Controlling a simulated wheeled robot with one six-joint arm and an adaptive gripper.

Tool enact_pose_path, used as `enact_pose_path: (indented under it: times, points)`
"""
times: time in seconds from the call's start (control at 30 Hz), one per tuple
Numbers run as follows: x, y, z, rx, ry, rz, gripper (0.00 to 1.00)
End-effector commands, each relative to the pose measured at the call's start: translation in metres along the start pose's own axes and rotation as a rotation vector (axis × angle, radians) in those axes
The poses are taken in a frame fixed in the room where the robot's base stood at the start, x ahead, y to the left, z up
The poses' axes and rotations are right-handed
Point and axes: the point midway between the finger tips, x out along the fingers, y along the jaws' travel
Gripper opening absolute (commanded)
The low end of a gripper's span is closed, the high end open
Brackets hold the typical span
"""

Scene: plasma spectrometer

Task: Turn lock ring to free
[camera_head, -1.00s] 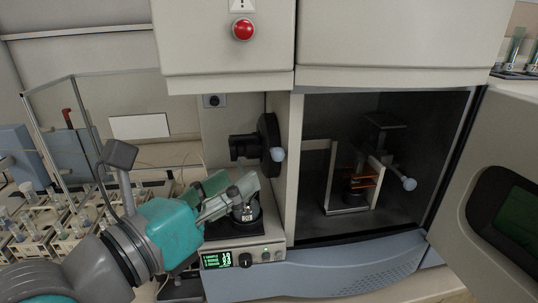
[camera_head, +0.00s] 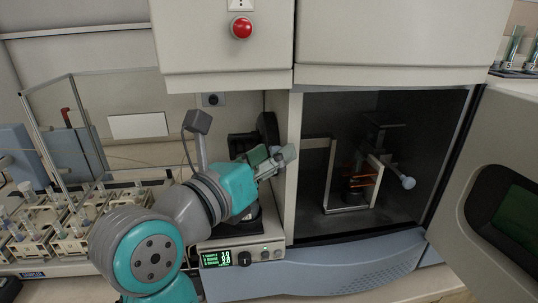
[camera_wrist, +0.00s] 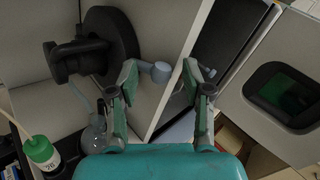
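The lock ring is a black disc on the side wall left of the open chamber. In the head view its upper edge (camera_head: 268,127) shows above my gripper (camera_head: 273,157), which hides the rest. In the wrist view the black ring (camera_wrist: 118,38) is at upper left, with a pale blue-grey ball knob (camera_wrist: 161,72) on a short arm. My gripper (camera_wrist: 160,75) is open, its two fingers on either side of the knob in this view. I see no finger touching the knob, and cannot tell how far beyond the tips it lies.
The open chamber (camera_head: 320,112) holds a metal frame, orange coils and another pale knob (camera_head: 408,183). Its door (camera_head: 495,130) stands open at right. An instrument box with a green display (camera_head: 217,259) sits below my gripper. Sample racks (camera_head: 60,245) stand at left.

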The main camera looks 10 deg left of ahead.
Motion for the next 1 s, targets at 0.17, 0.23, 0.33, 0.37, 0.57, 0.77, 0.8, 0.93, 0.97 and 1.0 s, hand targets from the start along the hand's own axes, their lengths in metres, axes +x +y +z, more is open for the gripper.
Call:
enact_pose_path:
  times: [0.17, 0.23, 0.33, 0.37, 0.57, 0.77, 0.8, 0.93, 0.97, 1.0]
  points:
    - [0.000, 0.000, 0.000, 0.000, 0.000, 0.000, 0.03]
    - [0.000, 0.000, 0.000, 0.000, 0.000, -0.001, 0.00]
    - [0.000, 0.000, 0.000, 0.000, 0.000, -0.001, 0.00]
    - [0.000, 0.000, 0.000, 0.000, 0.000, -0.001, 0.00]
    - [-0.001, 0.000, -0.005, 0.016, -0.019, -0.008, 0.00]
    - [-0.003, 0.002, -0.018, 0.082, -0.084, -0.030, 0.00]
    - [-0.004, 0.003, -0.022, 0.100, -0.102, -0.036, 0.00]
    - [-0.005, 0.005, -0.034, 0.164, -0.163, -0.056, 0.00]
    - [-0.005, 0.006, -0.036, 0.179, -0.177, -0.061, 0.00]
    - [-0.005, 0.007, -0.039, 0.198, -0.194, -0.066, 0.00]
